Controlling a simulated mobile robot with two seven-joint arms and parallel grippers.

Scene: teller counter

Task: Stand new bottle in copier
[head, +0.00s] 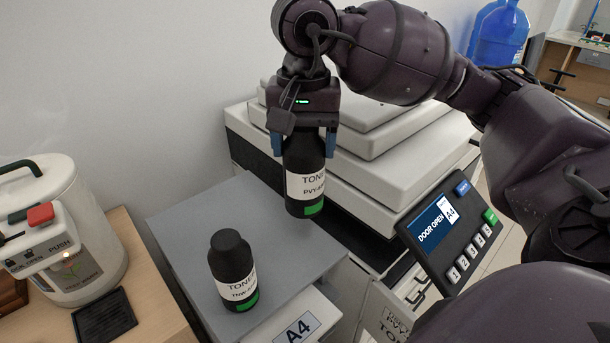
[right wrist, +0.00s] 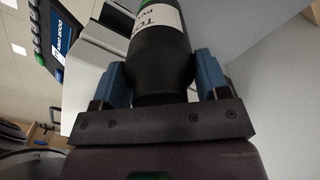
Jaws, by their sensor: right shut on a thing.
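My right gripper (head: 305,140) is shut on a black toner bottle (head: 305,172) with a white label reading TONER and PVY and a green patch at its lower edge. It holds the bottle upright by its top, in front of the copier (head: 365,180). In the right wrist view the bottle (right wrist: 163,62) sits between the blue fingers (right wrist: 163,78). A second black toner bottle (head: 232,272), label partly legible, stands upright on the grey shelf (head: 185,222). The copier panel (head: 440,232) reads DOOR OPEN. The toner bay is hidden from view. My left gripper is not in view.
A white dispenser (head: 70,225) with a red button stands on a wooden counter (head: 150,290) at left, with a black drip tray (head: 104,315) before it. A blue water bottle (head: 498,35) stands at back right. A sign (head: 385,315) is partly hidden low by the copier.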

